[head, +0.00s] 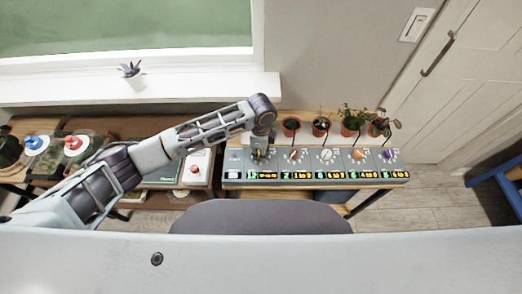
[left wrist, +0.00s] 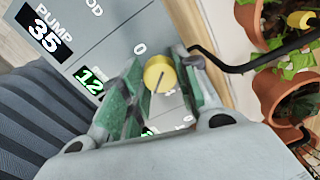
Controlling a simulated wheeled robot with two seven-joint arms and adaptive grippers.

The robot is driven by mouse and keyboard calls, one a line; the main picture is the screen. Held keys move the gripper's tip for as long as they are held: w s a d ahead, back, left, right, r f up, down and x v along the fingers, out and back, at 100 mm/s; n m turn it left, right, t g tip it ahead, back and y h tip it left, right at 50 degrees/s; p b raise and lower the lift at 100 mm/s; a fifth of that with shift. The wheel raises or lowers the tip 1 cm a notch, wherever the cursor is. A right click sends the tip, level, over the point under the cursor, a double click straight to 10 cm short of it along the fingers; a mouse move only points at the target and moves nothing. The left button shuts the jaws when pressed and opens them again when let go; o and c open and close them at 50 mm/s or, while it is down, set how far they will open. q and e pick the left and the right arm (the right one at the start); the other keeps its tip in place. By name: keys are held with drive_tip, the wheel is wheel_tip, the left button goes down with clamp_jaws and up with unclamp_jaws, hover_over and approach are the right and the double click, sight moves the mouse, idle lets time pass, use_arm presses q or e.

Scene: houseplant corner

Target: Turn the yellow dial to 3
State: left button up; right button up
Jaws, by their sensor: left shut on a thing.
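The yellow dial (left wrist: 160,73) sits on the grey control panel (left wrist: 95,45), between the green-padded fingers of my left gripper (left wrist: 160,90). The fingers are shut on it from both sides. A dark line on the dial points toward the bottom of the left wrist view. A printed 0 shows near the dial; the other scale numbers are partly hidden by my fingers. In the head view my left gripper (head: 261,155) points down at the left end of the panel (head: 310,163) and covers the dial. My right gripper is not in view.
To the right stand a red-brown dial (head: 293,155), a white dial (head: 327,155), an orange dial (head: 357,154) and a purple dial (head: 389,155). Lit displays line the front edge. Potted plants (head: 350,124) stand close behind. A black tube (left wrist: 255,65) runs near my fingers.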

use_arm(q)
drive_tip(key=o, duration=1.1)
drive_tip(key=shift+r, duration=6)
drive_tip(key=shift+s, duration=0.1)
